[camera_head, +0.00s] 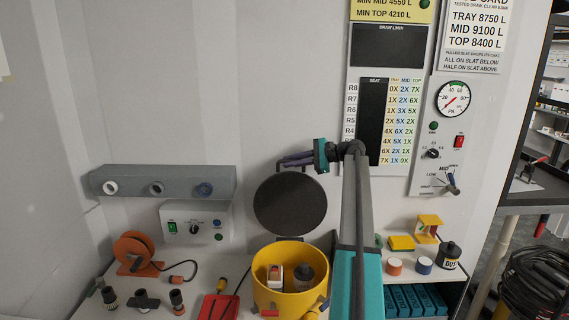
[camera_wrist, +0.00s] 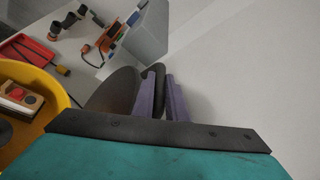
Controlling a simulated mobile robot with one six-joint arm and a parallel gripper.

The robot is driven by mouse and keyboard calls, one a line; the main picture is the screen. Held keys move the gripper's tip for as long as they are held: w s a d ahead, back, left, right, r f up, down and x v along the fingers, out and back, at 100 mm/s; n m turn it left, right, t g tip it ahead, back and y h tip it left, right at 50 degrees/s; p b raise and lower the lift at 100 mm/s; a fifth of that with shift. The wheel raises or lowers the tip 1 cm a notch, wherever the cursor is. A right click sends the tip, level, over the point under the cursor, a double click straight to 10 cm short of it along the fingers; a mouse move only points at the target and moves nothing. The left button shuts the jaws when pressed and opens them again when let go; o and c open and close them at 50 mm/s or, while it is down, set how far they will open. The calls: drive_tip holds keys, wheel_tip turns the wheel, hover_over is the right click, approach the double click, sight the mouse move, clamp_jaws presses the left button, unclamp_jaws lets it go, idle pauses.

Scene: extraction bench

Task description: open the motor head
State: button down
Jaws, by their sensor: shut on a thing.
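The motor head (camera_head: 290,204) is a dark round disc, tilted up nearly upright behind the open yellow tub (camera_head: 262,292). Part of the disc also shows in the wrist view (camera_wrist: 112,92), left of the fingers. My gripper (camera_head: 297,159) is above the top edge of the disc, with its fingers pointing left. In the wrist view my purple fingers (camera_wrist: 163,88) are closed around a dark curved handle (camera_wrist: 157,70) at the disc's edge. The exact contact is partly hidden. The tub's inside shows a red-and-white block and a grey round piece.
A grey rail with round ports (camera_head: 165,183) and a white switch box (camera_head: 195,222) are at the left. An orange cable reel (camera_head: 134,252) and a red dustpan (camera_head: 218,307) lie on the bench. A gauge panel (camera_head: 440,140) is at the right.

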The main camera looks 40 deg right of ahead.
drive_tip(key=shift+s+d, duration=0.1)
drive_tip(key=shift+d, duration=0.15)
drive_tip(key=c, duration=1.8)
unclamp_jaws()
drive_tip(key=shift+s, duration=0.15)
drive_tip(key=shift+o, duration=0.2)
drive_tip(key=shift+w+a, duration=0.2)
drive_tip(key=shift+b+v, duration=0.4)
drive_tip(key=shift+v, duration=0.5)
drive_tip(key=p+v, duration=0.1)
drive_tip(key=v, duration=1.1)
drive_tip(key=shift+s+f, duration=0.1)
